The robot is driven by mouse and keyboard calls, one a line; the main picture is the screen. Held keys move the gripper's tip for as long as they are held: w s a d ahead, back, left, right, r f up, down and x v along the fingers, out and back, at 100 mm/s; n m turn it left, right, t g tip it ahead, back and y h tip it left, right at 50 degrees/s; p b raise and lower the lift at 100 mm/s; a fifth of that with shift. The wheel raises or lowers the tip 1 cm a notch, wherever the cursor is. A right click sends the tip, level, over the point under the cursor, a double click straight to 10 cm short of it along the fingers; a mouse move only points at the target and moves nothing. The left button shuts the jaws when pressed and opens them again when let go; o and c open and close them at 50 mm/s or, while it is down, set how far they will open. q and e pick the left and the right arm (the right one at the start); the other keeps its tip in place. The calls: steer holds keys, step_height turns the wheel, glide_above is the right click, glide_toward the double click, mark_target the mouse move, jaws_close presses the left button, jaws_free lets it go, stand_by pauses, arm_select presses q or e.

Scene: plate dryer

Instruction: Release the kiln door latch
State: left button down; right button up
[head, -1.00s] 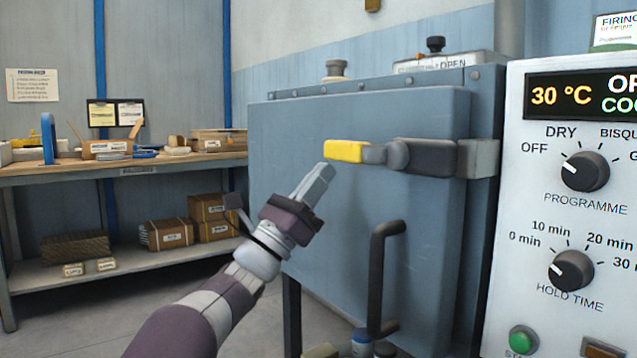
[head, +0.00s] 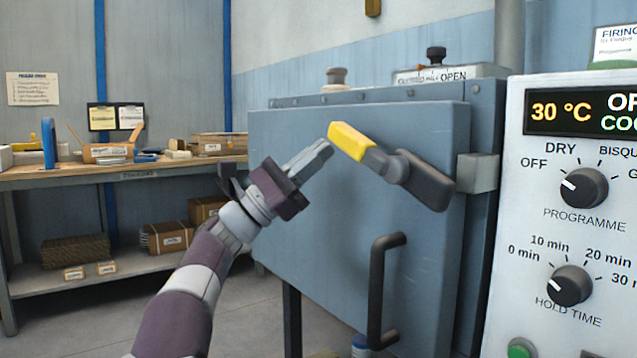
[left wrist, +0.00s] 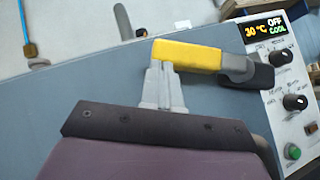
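The kiln door latch has a yellow grip (head: 349,141) on a dark pivoting bar (head: 425,180), mounted on the blue kiln door (head: 320,220). The bar is tilted, with its yellow end up at left and its dark end down at right, clear of the grey catch block (head: 478,172). My left gripper (head: 322,151) is at the yellow grip's left end, just below it. In the left wrist view, its fingers (left wrist: 163,80) are together, with their tips against or very near the lower edge of the yellow grip (left wrist: 186,56). Nothing shows between them. My right gripper is not in view.
A dark door handle (head: 378,290) projects from the door below the latch. The white control panel (head: 570,230) with knobs stands at right. A workbench (head: 130,170) with boxes is at back left.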

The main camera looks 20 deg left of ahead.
arm_select(q)
step_height(320, 180, up, 8)
steer(key=s+d+m+g+p, duration=0.2)
steer(key=m+g+p, duration=0.5)
steer(key=m+p, duration=0.1)
steer(key=shift+d+f+m+y, duration=0.2)
steer(key=shift+d+m+y, duration=0.1)
steer(key=shift+m, duration=0.2)
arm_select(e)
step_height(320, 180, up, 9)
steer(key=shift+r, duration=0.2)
arm_select(q)
steer(key=shift+r, duration=0.1)
